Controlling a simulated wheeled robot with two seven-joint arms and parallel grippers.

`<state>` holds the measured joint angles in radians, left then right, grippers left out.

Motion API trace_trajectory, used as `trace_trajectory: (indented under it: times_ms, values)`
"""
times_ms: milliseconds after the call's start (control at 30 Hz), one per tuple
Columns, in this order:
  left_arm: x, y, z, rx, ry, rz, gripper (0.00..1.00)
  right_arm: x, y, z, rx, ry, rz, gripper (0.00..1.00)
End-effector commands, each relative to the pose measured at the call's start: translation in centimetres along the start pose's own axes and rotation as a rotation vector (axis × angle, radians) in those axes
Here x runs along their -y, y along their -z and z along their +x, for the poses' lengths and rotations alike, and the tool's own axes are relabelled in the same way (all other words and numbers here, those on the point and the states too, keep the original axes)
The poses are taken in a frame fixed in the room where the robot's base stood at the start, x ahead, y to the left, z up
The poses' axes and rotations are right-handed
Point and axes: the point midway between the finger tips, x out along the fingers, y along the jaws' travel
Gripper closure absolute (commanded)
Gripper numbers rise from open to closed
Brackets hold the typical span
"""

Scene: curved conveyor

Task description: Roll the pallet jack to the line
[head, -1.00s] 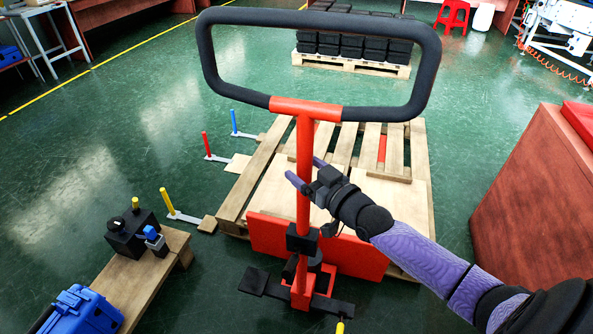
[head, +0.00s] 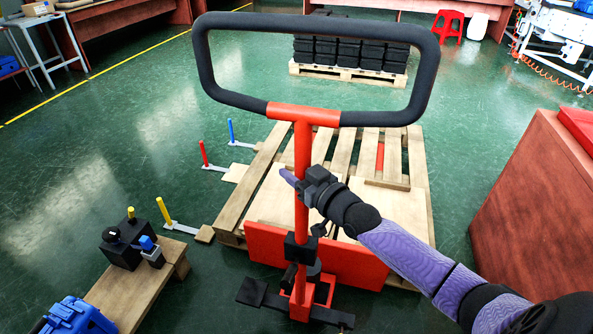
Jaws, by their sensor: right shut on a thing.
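The red pallet jack (head: 302,210) stands upright right in front of me in the head view, with a black padded loop handle (head: 202,62) on top. A wooden pallet (head: 262,178) with light boards lies just beyond its red body plate (head: 345,262). My right gripper (head: 298,184) comes in from the right and is shut on the red handle post below the loop. The fingers are partly hidden by the post. My left gripper is out of view.
At left stands a wooden bench (head: 140,290) with a black box (head: 122,245) and a blue case (head: 75,315). Yellow (head: 163,210), red (head: 203,152) and blue (head: 231,131) posts stand left of the pallet. A red-brown cabinet (head: 525,190) is at right. Black crates (head: 350,48) sit on a far pallet.

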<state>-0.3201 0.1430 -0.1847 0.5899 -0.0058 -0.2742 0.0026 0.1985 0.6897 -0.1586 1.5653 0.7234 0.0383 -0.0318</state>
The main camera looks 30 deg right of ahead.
Motion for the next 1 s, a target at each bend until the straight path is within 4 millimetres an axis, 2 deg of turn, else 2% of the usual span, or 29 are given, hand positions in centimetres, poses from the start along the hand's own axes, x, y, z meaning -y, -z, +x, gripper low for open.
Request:
trace_trajectory:
  times_ms: [533, 1000]
  values:
    - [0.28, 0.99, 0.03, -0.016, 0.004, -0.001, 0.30, 0.01, -0.09, -0.02, 0.002, 0.000, 0.000, 1.00]
    - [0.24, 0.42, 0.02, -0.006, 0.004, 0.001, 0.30, 0.01, -0.13, -0.03, 0.003, 0.000, 0.000, 1.00]
